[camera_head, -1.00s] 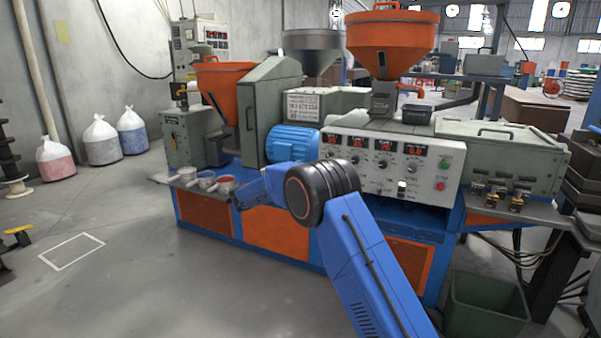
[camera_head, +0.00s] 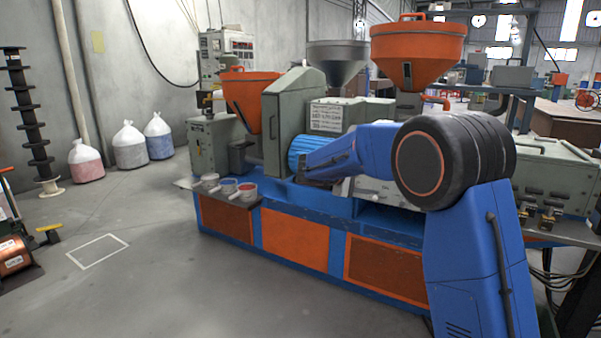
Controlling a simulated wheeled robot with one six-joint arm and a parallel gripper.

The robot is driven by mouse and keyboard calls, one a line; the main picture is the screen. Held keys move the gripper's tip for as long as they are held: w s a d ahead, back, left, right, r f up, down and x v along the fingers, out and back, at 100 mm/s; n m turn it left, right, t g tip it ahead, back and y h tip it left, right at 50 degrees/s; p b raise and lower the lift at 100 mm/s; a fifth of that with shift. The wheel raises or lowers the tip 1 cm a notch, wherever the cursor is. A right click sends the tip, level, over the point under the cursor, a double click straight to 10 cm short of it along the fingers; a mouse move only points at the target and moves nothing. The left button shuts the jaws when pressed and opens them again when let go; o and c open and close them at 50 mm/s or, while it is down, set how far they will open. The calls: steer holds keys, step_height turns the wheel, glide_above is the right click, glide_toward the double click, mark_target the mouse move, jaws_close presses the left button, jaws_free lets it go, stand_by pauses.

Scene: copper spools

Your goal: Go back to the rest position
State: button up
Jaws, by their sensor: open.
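My blue arm crosses the right half of the view, with its large black joint in front of the machine. The forearm points away and to the left. My gripper (camera_head: 304,174) is at its far end, small and dark, in front of the blue motor (camera_head: 308,150). It is open, and I see nothing held in it. The fingers are hard to make out at this distance. I cannot tell how far the gripper is from the machine.
The extruder machine has an orange hopper (camera_head: 418,45) on top and orange panels (camera_head: 295,238) below. Small cups (camera_head: 228,187) stand on its left ledge. Several bags (camera_head: 130,147) stand by the wall. A copper spool (camera_head: 14,257) is at the left edge. The left floor is mostly clear.

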steer(key=s+d+m+g+y, duration=0.25)
steer(key=s+d, duration=0.25)
steer(key=s, duration=0.9)
steer(key=s+d+m+g+y, duration=0.1)
steer(key=s+d+y, duration=0.3)
steer(key=s, duration=1)
steer(key=s+a+f+m+y, duration=0.1)
steer(key=s+f+y, duration=0.1)
steer(key=s, duration=0.7)
steer(key=s+a+f+m+t+y, duration=0.1)
steer(key=s+f, duration=0.3)
steer(key=s, duration=0.5)
steer(key=s+a+f+m+t+y, duration=0.1)
steer(key=s+a+f+m+y, duration=0.1)
steer(key=s, duration=0.7)
steer(key=shift+a+f+m+y, duration=0.3)
steer(key=shift+f+y, duration=0.35)
steer(key=shift+f, duration=0.3)
